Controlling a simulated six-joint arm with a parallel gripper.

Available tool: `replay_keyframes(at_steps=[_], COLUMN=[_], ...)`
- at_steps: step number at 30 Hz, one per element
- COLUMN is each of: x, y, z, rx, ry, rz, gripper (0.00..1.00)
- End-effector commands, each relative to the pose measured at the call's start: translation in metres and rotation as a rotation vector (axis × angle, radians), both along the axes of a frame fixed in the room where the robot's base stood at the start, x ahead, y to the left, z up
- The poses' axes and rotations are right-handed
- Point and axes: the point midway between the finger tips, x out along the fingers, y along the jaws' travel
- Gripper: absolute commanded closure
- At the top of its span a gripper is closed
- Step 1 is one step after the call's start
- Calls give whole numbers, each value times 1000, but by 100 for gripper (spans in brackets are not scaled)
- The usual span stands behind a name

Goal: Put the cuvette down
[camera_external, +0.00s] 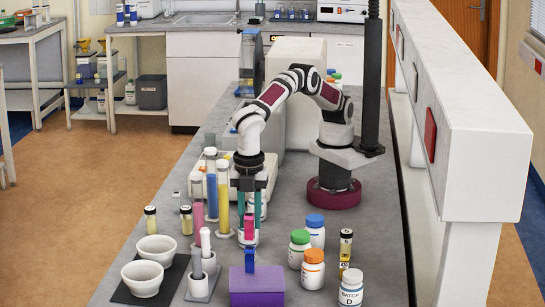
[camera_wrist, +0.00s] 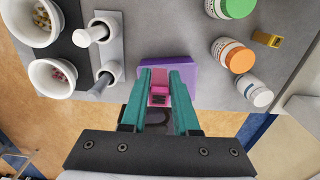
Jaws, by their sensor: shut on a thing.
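My gripper (camera_external: 248,218) points straight down with its teal fingers closed around a small pink cuvette (camera_external: 249,228). In the wrist view the cuvette (camera_wrist: 158,95) sits between the fingertips (camera_wrist: 164,85). A purple block (camera_external: 257,287) stands at the front of the bench, below and nearer the camera; it also shows just beyond the fingertips in the wrist view (camera_wrist: 203,84). A small blue piece (camera_external: 249,258) shows between the cuvette and the block's top in the external view. I cannot tell whether it touches either one.
White mortars (camera_external: 143,277) on a dark mat and a grey holder with pestles (camera_external: 204,275) stand left of the block. Several capped bottles (camera_external: 313,268) and a yellow vial (camera_external: 345,250) stand to its right. Tall coloured cylinders (camera_external: 223,195) stand close to the gripper's left.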

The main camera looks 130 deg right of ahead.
Motion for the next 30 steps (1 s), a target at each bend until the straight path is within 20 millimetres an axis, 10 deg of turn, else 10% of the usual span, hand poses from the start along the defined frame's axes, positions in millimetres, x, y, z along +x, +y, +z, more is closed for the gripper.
replay_keyframes(at_steps=[12,22,23,30], x=[1,1,1,1], y=[30,30,30,30], z=[-58,-61,-62,-61], rx=[-1,1,1,1], ry=[1,1,1,-1], rz=[-3,-4,-4,-4], gripper=[100,100,70,41])
